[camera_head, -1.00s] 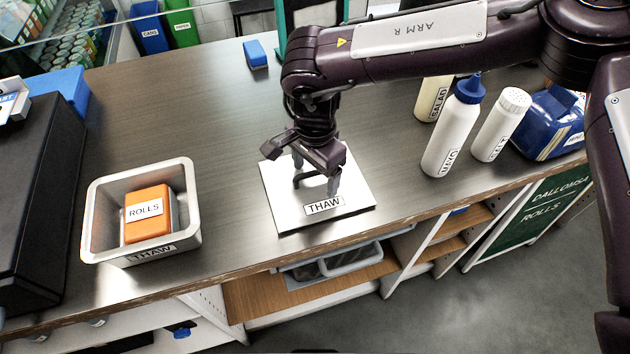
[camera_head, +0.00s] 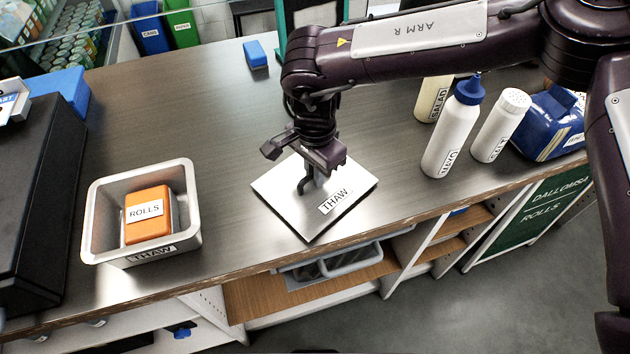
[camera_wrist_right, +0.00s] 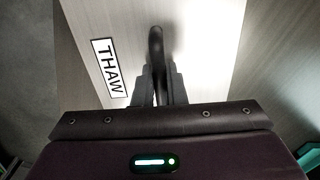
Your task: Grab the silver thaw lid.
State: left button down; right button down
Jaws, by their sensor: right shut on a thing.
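The silver thaw lid (camera_head: 312,218) is a flat square plate with a THAW label and a dark handle, near the front edge of the counter. In the head view it is turned at an angle to the counter edge. My right gripper (camera_head: 312,182) is over its middle, shut on the dark handle. The right wrist view shows the fingers (camera_wrist_right: 157,90) closed around the handle, with the lid (camera_wrist_right: 195,50) behind. Whether the lid touches the counter is hard to tell. My left gripper is not in view.
A metal THAW pan (camera_head: 98,215) holding an orange ROLLS box (camera_head: 150,213) stands at the left, beside a black unit (camera_head: 35,190). A mayo bottle (camera_head: 453,135), a white shaker (camera_head: 500,125) and a blue package (camera_head: 550,122) stand at the right. The counter between pan and lid is clear.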

jog(key=shift+r+p, duration=1.3)
jog(key=shift+r, duration=0.65)
